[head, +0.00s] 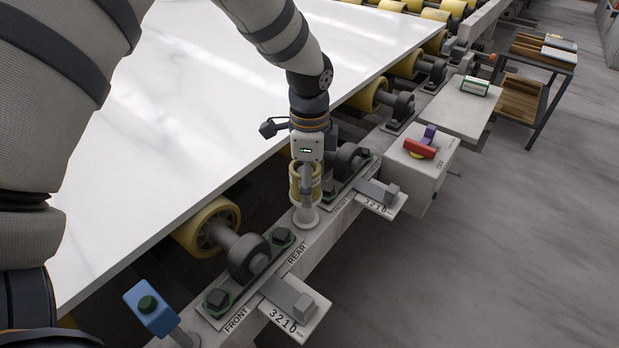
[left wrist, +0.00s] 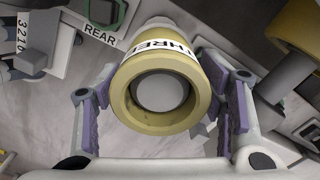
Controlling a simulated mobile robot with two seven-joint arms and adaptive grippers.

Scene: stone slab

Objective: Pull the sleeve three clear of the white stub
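Sleeve three (head: 295,184) is a short yellow cylinder with a white band. It stands upright around the pale stub, whose round flange (head: 304,219) shows below it on the grey rail. In the left wrist view the sleeve (left wrist: 125,105) reads "THREE", and the stub's round end (left wrist: 160,92) sits inside its bore. My left gripper (head: 306,188) points down over the sleeve, with one purple-padded finger on each side (left wrist: 160,88). The pads are close to the sleeve's sides; whether they press on it I cannot tell. My right gripper is not in view.
A white slab (head: 200,100) lies on yellow rollers (head: 207,227) behind the rail. Bearing blocks (head: 248,258) flank the stub. A blue box (head: 150,307) on a post stands at lower left. A switch box (head: 420,165) with a red handle stands right.

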